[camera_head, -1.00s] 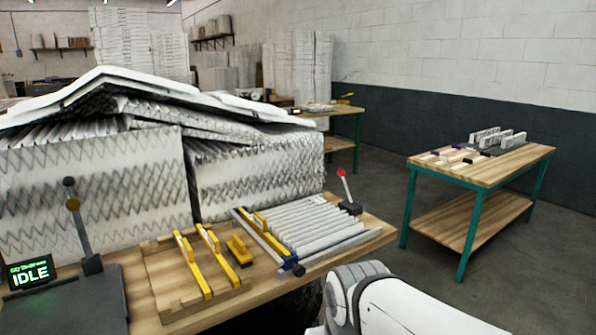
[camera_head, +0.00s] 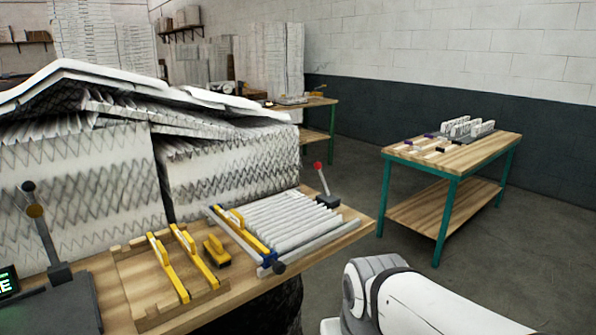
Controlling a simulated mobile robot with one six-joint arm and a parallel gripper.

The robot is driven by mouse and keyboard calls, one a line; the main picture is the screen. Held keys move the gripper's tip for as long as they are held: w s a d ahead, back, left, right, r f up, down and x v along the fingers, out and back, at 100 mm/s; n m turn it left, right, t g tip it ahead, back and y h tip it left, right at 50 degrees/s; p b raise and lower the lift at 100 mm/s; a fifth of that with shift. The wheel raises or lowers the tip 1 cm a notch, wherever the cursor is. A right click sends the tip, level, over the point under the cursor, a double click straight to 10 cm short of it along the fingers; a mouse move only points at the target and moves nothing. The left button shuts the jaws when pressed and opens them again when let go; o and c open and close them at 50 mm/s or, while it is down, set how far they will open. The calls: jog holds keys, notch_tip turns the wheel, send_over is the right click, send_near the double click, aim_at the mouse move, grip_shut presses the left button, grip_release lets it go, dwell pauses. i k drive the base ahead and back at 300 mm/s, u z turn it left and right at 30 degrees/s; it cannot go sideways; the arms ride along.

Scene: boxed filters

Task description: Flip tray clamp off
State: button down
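A tray of white pleated filter (camera_head: 290,222) sits at the right end of the wooden workbench. A blue and yellow bar (camera_head: 243,233) lies along its left side, with a dark knob (camera_head: 279,267) at its near end. A lever with a red ball (camera_head: 318,166) stands on a dark base behind the tray's right corner. I cannot tell which of these is the clamp. My white arm shows at the lower right; my gripper is out of view.
Yellow-handled tools (camera_head: 168,267) and a yellow block (camera_head: 216,251) lie left of the tray. Tall pleated filter stacks (camera_head: 80,190) stand behind. A teal-legged table (camera_head: 455,165) stands at the right, with open floor between.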

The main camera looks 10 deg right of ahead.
aim_at(318, 166)
jog(key=z, duration=1.55)
jog(key=k, duration=1.05)
jog(key=u, duration=1.7)
jog(key=i, duration=1.5)
jog(key=u, duration=0.1)
